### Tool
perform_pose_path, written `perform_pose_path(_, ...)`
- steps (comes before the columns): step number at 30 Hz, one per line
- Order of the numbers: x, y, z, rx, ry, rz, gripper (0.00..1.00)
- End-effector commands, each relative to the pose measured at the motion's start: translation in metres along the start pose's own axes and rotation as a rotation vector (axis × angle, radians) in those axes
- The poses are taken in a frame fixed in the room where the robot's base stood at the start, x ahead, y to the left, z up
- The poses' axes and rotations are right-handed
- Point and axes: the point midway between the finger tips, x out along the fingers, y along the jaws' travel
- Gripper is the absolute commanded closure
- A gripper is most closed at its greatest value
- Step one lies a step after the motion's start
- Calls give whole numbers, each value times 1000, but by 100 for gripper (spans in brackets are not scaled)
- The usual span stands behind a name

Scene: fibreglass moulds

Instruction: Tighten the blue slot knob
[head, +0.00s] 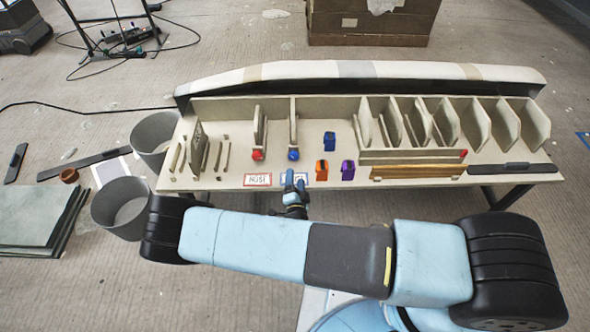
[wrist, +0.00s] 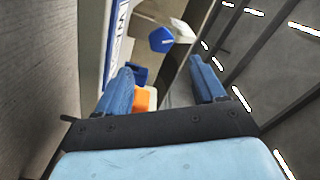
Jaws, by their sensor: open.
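The blue knob (head: 293,154) sits at the front foot of an upright panel on the table, right of a red knob (head: 257,154). In the wrist view, a blue many-sided knob (wrist: 161,39) shows ahead, beyond the fingertips and roughly centred between them. My gripper (head: 295,177) is open over the front edge of the table, just in front of the blue knob and apart from it. In the wrist view my gripper (wrist: 161,65) has its two blue fingers wide apart and holds nothing. The angle of the knob's slot cannot be told.
Orange (head: 322,170), purple (head: 347,170) and blue (head: 329,142) clamps stand right of the knob. A red-framed NOSE label (head: 257,180) lies left of my gripper. Several upright panels (head: 448,122) fill the right side. Grey buckets (head: 120,204) stand left of the table.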

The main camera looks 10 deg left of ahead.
Motion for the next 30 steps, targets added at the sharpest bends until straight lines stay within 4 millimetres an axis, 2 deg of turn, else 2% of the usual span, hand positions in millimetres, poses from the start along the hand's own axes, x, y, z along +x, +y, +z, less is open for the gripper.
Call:
perform_pose_path(3, -20, 0, 0, -1, -1, -1, 31)
perform_pose_path(9, -39, 0, 0, -1, 0, 0, 31)
perform_pose_path(23, -43, 2, -1, 5, 7, 5, 31)
perform_pose_path(26, -44, 9, -11, 46, 57, 39, 31)
perform_pose_path(30, -51, 34, -44, 203, 234, 146, 31)
